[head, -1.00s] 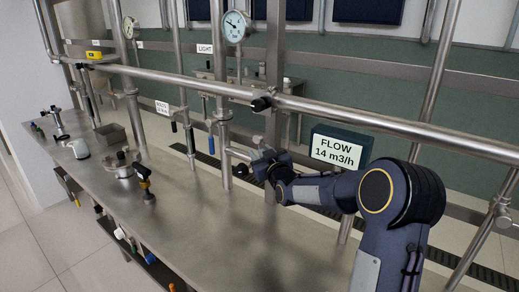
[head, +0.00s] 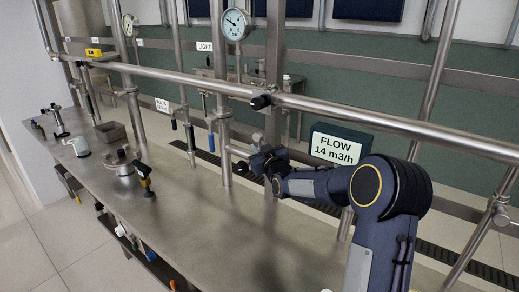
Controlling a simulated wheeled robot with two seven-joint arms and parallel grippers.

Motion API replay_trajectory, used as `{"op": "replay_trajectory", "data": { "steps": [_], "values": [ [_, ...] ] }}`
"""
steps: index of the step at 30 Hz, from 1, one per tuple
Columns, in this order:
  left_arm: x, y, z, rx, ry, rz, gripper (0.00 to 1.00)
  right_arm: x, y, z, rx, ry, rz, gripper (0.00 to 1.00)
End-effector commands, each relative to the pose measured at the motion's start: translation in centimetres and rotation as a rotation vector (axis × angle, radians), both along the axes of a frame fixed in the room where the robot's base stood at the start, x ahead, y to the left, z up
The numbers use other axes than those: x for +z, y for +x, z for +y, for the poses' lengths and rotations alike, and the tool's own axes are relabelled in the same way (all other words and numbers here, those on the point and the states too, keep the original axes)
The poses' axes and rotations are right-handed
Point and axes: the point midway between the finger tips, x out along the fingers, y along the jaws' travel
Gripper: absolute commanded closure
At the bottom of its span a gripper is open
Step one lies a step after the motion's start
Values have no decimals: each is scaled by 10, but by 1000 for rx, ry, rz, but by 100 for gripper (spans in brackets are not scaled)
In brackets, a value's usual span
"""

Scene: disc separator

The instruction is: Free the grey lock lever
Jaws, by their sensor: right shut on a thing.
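My right gripper (head: 250,164) is at the upright steel pipes behind the bench, seen from behind and small. It is shut at the end of a short grey bar, which I take for the grey lock lever (head: 238,150). The bar sticks out to the right from an upright pipe. The gripper and wrist hide the grip itself, so the exact contact cannot be seen. My left gripper is not in view.
A long steel rail (head: 350,116) runs across above my right arm. The flow display (head: 335,146) stands just behind my forearm. A pressure gauge (head: 236,23) sits on top of a pipe. The steel bench (head: 190,225) is clear in front, with fittings at its left.

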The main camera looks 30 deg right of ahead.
Motion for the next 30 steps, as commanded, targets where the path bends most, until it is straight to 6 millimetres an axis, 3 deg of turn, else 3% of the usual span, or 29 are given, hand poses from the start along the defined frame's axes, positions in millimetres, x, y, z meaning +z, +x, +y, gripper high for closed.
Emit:
{"op": "replay_trajectory", "data": {
  "steps": [14,30],
  "values": [
    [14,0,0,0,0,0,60,5,-6,-2,1,-64,155,100],
    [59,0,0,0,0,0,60,11,-19,-7,2,-204,493,100]
  ]
}}
